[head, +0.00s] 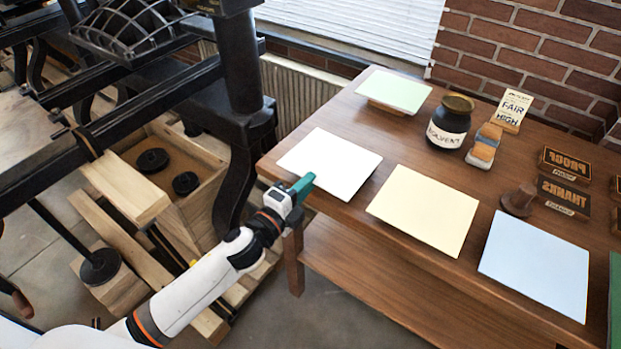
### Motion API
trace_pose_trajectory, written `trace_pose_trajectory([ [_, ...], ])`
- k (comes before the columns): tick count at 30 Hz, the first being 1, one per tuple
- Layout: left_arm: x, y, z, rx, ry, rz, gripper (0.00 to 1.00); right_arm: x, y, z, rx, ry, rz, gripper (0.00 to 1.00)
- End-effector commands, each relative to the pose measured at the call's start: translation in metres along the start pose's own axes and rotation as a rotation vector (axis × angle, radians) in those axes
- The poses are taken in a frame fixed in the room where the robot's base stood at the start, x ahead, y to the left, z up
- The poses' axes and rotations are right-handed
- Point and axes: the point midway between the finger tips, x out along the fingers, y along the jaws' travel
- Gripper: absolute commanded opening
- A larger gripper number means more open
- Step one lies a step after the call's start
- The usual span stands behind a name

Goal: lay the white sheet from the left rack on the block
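The white sheet (331,162) lies flat near the left front edge of the wooden table. Any rack under it is hidden. My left gripper (303,187), with teal fingers, is at the sheet's front edge, and its fingertips overlap that edge in the picture. I cannot tell whether they touch or grip the sheet, or whether they are open. Two dark blocks with mirrored lettering stand at the right, one reading PROOF (566,163) and one reading THANKS (564,195). I cannot tell which block is the task's. My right gripper is out of view.
A pale green sheet (394,92) lies on a low wooden support behind. A cream sheet (423,209) and a blue sheet (535,262) lie to the right. A solvent jar (449,122) and a wooden-handled stamp (518,200) stand behind them. A black iron press (238,70) stands left.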

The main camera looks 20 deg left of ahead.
Motion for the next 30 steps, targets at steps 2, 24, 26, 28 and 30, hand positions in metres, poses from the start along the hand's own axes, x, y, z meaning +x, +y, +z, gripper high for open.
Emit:
trace_pose_trajectory([
  [2,0.006,0.001,0.000,0.000,0.000,0.001,0.17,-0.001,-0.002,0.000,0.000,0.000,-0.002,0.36],
  [24,0.012,0.000,0.000,0.000,-0.001,0.000,0.00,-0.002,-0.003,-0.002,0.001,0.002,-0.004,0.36],
  [26,0.012,0.000,0.000,0.000,-0.001,0.000,0.00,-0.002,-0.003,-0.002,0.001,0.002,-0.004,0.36],
  [28,0.012,0.004,0.000,0.000,-0.001,0.000,0.00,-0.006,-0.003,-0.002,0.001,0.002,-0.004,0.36],
  [30,0.012,0.013,0.000,0.000,-0.001,0.000,0.00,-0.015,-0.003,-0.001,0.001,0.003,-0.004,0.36],
])
